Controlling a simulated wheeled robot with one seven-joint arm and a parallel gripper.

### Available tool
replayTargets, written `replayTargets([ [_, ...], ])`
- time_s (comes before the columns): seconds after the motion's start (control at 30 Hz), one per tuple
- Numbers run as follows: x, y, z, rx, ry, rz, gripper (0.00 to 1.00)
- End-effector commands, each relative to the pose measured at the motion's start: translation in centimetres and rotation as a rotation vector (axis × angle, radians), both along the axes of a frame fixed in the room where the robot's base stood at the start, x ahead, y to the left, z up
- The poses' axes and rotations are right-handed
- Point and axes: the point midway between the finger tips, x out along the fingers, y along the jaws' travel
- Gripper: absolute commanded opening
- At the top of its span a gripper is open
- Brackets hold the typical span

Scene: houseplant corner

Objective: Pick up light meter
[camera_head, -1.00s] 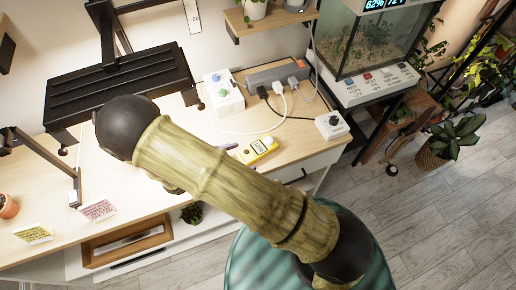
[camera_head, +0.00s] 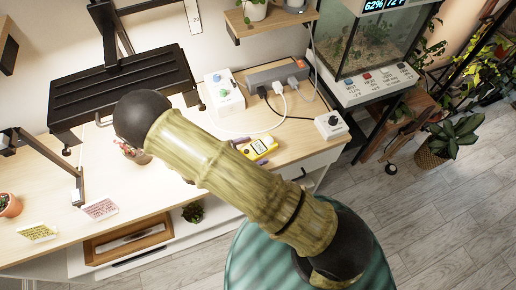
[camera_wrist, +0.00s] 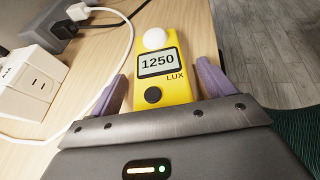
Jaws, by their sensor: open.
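The light meter (camera_wrist: 182,89) is yellow, with a white dome, a black button and a display reading 1250 LUX. It lies on the wooden bench top in the wrist view. My gripper (camera_wrist: 165,84) is open, with one purple finger to the left of the meter and one to the right. The meter's near end is hidden behind the gripper body. In the head view the meter (camera_head: 261,146) shows right of the middle of the bench, just beyond my arm, which hides most of my gripper.
A power strip (camera_head: 272,72) with plugs and cables lies behind the meter. A white cable (camera_wrist: 112,13) curves close to its left in the wrist view. A glass tank (camera_head: 362,45) is at the right.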

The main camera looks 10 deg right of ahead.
Motion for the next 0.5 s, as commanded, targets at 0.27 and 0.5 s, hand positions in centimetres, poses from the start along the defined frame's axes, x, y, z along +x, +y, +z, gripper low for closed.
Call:
replayTargets([
  [0.27,0.01,0.02,0.02,0.0,0.0,0.0,0.6],
  [0.5,0.01,0.02,0.04,0.0,0.0,0.0,0.3],
])
